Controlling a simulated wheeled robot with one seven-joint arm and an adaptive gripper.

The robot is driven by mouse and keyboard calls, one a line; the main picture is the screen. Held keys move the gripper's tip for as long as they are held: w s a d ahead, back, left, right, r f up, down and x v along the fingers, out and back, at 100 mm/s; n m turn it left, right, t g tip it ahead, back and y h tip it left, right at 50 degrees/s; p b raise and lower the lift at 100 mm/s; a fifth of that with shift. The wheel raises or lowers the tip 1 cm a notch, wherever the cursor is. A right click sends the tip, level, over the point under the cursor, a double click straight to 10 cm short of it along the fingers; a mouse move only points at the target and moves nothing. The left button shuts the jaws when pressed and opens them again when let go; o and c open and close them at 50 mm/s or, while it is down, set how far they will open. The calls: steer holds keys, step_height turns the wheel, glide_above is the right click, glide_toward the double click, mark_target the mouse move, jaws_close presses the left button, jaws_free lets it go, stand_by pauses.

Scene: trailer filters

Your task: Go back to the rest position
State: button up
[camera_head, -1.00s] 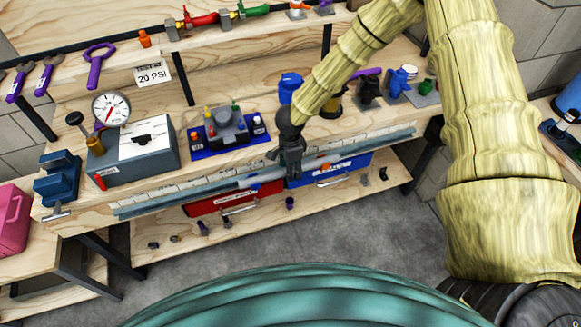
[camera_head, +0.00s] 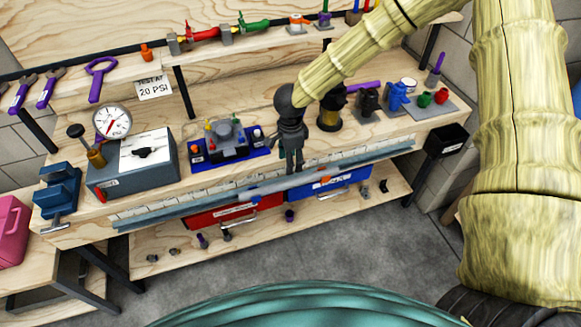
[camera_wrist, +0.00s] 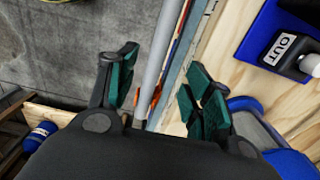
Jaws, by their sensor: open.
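My gripper (camera_head: 291,166) hangs fingers-down over the front edge of the wooden workbench (camera_head: 75,236), in front of the blue tray (camera_head: 185,158) and to its right. In the wrist view my gripper (camera_wrist: 160,82) has its two green-padded fingers spread apart with nothing held between them. A grey tube (camera_wrist: 165,45) along the bench front shows past the gap; I cannot tell whether a finger touches it. My yellow-sleeved arm comes in from the upper right.
A pressure gauge (camera_head: 113,122) and grey box (camera_head: 115,183) stand at left beside a blue vise (camera_head: 57,192). A black bin (camera_head: 446,140) is at right. Floor (camera_head: 385,235) in front is clear.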

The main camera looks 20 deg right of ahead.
steer(key=shift+r, duration=0.5)
steer(key=s+d+f+n+t+h, duration=0.1)
steer(key=s+d+f+n, duration=0.1)
steer(key=s+f+n, duration=0.45)
steer(key=s+d+f+n+t+h, duration=0.1)
steer(key=s+d+f+n+h, duration=0.15)
steer(key=s+f, duration=0.7)
steer(key=s+f+n+g+y, duration=0.1)
steer(key=s+n, duration=0.3)
steer(key=s, duration=0.6)
steer(key=s+a+f+n+g+y, duration=0.1)
steer(key=s+n, duration=0.3)
steer(key=s, duration=0.6)
steer(key=shift+s+f+y, duration=0.15)
steer(key=shift+f+y, duration=0.6)
steer(key=shift+a, duration=0.1)
